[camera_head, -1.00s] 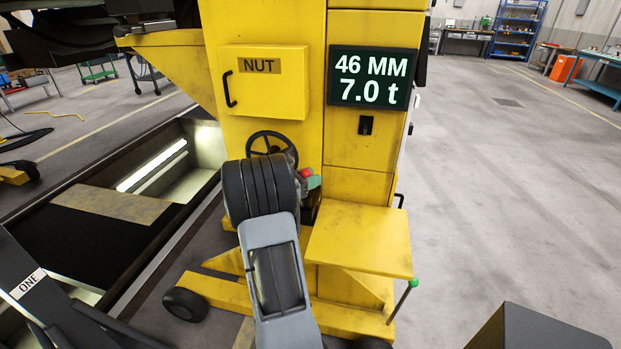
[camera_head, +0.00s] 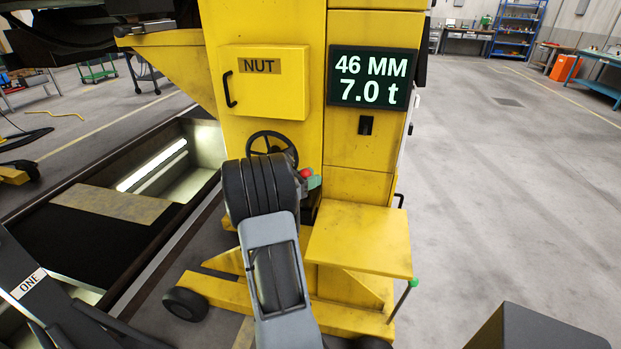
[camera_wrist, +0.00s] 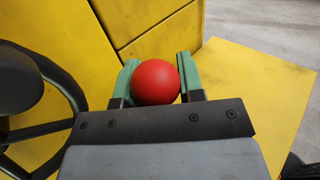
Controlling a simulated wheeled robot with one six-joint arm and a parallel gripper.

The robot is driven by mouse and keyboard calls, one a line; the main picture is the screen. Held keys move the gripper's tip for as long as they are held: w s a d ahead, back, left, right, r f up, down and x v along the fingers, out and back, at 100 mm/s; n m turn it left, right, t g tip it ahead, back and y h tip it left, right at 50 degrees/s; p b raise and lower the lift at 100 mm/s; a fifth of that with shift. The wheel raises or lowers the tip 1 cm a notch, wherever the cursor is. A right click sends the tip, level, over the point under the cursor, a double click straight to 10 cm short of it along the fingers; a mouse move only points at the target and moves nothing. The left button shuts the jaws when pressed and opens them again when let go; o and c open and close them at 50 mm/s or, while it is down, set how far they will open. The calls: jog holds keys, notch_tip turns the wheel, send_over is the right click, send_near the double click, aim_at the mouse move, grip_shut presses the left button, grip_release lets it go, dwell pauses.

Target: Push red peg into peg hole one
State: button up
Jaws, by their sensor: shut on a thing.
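The red peg shows as a round red knob between the green fingers of my gripper (camera_wrist: 156,76) in the wrist view. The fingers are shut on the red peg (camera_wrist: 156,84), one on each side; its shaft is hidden. In the head view, the knob (camera_head: 305,173) peeks out beside a green finger, in front of the yellow lifting column (camera_head: 350,187), right of the black handwheel (camera_head: 268,140). A dark plate with a label ONE (camera_head: 28,284) is at the lower left. No peg hole is clearly visible, and I cannot tell whether the peg tip touches anything.
A yellow shelf (camera_head: 360,240) juts out right of my arm, with a green-knobbed lever (camera_head: 411,285) at its corner. The NUT door (camera_head: 265,82) is closed. The display (camera_head: 370,77) reads 46 MM and 7.0 t.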

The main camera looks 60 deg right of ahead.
jog(key=shift+f+b, duration=1.55)
jog(key=shift+f, duration=0.7)
jog(key=o, duration=1.1)
jog(key=v, duration=1.3)
jog(key=shift+a+b, duration=0.35)
jog(key=shift+w+f, duration=0.1)
jog(key=shift+w, duration=0.1)
